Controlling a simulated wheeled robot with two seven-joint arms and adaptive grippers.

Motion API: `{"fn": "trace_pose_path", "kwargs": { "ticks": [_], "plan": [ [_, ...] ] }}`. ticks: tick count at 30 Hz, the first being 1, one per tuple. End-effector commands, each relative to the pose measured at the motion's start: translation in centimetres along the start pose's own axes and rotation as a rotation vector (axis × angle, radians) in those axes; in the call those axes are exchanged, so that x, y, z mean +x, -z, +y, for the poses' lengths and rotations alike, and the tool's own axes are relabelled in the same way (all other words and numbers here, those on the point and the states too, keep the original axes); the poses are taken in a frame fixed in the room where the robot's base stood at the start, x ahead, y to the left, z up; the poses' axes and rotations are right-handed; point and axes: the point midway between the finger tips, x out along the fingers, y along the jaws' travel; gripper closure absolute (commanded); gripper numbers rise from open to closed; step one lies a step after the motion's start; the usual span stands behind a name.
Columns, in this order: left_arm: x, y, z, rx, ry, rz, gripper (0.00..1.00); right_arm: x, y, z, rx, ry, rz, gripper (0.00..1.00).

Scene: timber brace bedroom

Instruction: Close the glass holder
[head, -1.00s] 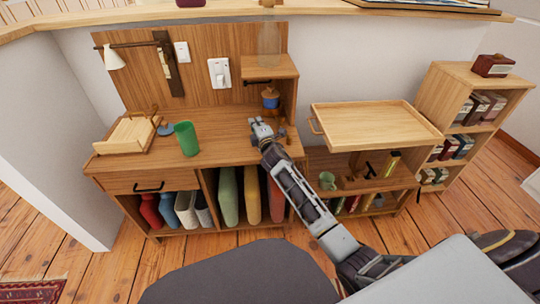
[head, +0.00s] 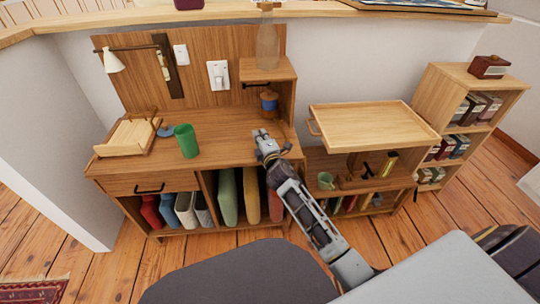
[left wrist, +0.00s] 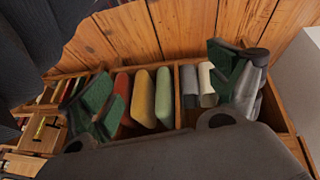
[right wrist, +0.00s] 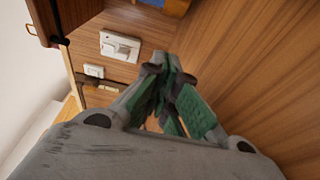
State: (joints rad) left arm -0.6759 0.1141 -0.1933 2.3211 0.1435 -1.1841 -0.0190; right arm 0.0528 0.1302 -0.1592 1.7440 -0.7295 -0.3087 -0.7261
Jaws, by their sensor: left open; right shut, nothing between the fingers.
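The thing that best fits the glass holder is a small wooden cubby (head: 284,72) at the right end of the desk, though I cannot be sure. Its front is open, with a dark bar handle (head: 258,83) just under its top panel. A blue jar (head: 269,101) sits inside, and a clear glass bottle (head: 267,47) stands on top. My right gripper (head: 262,135) is shut and empty over the desk, in front of and below the cubby, apart from it. Its closed fingers (right wrist: 165,85) fill the middle of the right wrist view. My left gripper (left wrist: 165,85) is open and empty.
On the desk (head: 226,124) stand a green cup (head: 187,141) and a wooden rack (head: 128,136). A tray-topped shelf unit (head: 375,128) and a bookcase (head: 466,78) stand to the right. The desk middle is clear.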

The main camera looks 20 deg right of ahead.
Motion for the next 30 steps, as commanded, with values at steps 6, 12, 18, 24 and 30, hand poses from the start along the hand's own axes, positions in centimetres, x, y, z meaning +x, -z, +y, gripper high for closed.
{"fn": "trace_pose_path", "kwargs": {
  "ticks": [6,12,18,24,30],
  "plan": [
    [-0.9,0.3,-0.1,0.007,0.011,-0.016,0.09,-2.0,0.1,0.0,0.001,0.001,0.001,1.0],
    [-1.6,0.4,-0.2,0.011,0.018,-0.032,0.09,-3.7,0.1,0.0,0.002,0.002,0.0,1.0],
    [-2.5,1.2,-0.2,0.016,0.024,-0.031,0.09,-5.4,0.1,0.0,0.001,0.001,0.0,1.0],
    [-3.0,1.3,-0.3,0.02,0.032,-0.047,0.09,-7.1,0.1,0.0,0.001,0.001,0.0,1.0],
    [-3.4,1.2,-0.4,0.023,0.039,-0.059,0.09,-8.8,0.2,0.0,0.001,0.002,0.0,1.0]
  ]
}}
